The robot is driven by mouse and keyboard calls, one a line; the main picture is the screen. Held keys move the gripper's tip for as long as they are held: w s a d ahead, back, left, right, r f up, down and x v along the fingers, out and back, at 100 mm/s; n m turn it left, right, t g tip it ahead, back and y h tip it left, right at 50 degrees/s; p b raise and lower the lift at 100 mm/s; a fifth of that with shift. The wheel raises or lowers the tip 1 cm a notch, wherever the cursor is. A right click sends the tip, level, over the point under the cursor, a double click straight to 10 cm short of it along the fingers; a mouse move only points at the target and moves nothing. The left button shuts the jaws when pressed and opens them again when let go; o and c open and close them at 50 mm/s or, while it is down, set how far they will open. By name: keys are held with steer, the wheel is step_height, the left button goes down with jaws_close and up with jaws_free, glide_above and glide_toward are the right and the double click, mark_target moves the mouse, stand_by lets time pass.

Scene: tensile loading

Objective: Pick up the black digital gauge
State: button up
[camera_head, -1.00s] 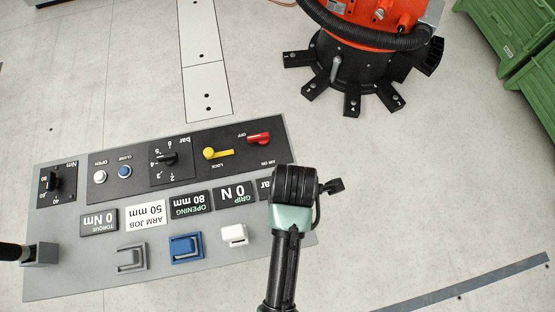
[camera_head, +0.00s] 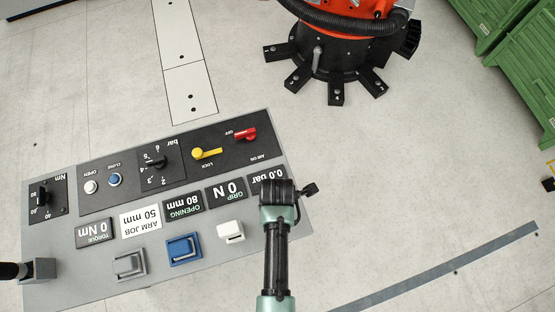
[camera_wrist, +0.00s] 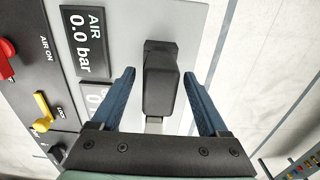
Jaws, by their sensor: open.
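A black block (camera_wrist: 160,82), which looks like the digital gauge, stands on the grey panel in the wrist view, with a pale grey piece at its lower end. No display face on it shows. My gripper (camera_wrist: 158,74) is open, with one blue finger on each side of the block. A gap shows on both sides, and I cannot tell the height of the fingertips relative to it. In the head view the end of my arm (camera_head: 278,200) is over the right end of the panel and hides the block and the fingers.
The grey panel (camera_head: 75,285) carries dark readouts, a yellow lever (camera_head: 206,153), a red lever (camera_head: 244,134), and grey, blue (camera_head: 184,248) and white (camera_head: 230,231) holders. An orange machine (camera_head: 355,10) with a black footed base stands behind. Green bins (camera_head: 520,80) are at the right. Floor right of the panel is clear.

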steer(key=shift+f, duration=1.1)
jaws_close()
